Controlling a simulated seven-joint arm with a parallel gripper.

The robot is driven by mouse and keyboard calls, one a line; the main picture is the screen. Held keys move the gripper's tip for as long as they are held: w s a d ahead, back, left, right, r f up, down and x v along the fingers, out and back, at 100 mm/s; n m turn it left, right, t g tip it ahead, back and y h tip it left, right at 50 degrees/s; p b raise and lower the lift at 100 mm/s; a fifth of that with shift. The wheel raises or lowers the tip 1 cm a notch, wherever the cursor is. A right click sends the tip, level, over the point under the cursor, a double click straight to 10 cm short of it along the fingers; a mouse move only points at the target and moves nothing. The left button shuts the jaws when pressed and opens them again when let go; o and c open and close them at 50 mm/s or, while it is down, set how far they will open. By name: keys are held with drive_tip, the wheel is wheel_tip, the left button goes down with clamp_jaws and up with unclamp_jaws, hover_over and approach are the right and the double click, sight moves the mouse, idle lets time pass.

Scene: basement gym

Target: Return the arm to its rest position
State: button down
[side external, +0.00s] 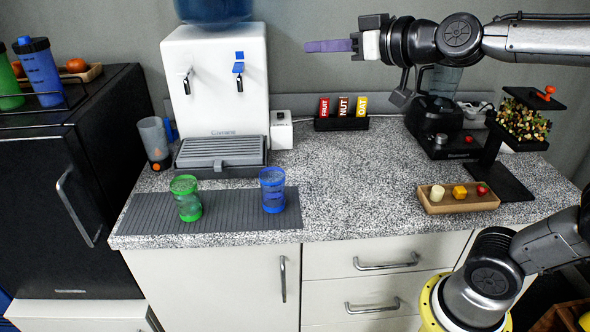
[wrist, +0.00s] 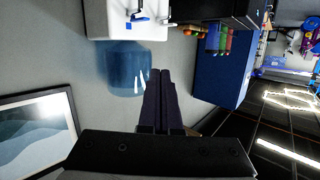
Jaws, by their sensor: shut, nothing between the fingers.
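My gripper (side external: 306,46) is held high above the back of the counter in the side external view, its fingers pointing left toward the water dispenser. The two dark purple fingers lie together, shut with nothing between them. In the wrist view the shut fingers (wrist: 161,75) reach up the middle, in front of the dispenser's blue bottle (wrist: 126,70). My gripper is clear of the counter and touches nothing that I can see.
The white water dispenser (side external: 213,85) stands left of my gripper. A green cup (side external: 187,198) and a blue cup (side external: 272,190) stand on a grey mat (side external: 235,222). Snack bars (side external: 342,107), a blender (side external: 440,110), a tiered stand (side external: 505,180) and a wooden tray (side external: 460,206) are rightward. The middle counter is clear.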

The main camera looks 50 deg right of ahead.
drive_tip(key=s+f+g, duration=0.9)
drive_tip(key=s+f, duration=1)
drive_tip(key=s, duration=0.1)
drive_tip(key=shift+s+d+f+n+g, duration=0.2)
drive_tip(key=shift+s+n+g, duration=0.1)
drive_tip(key=shift+n+g, duration=0.1)
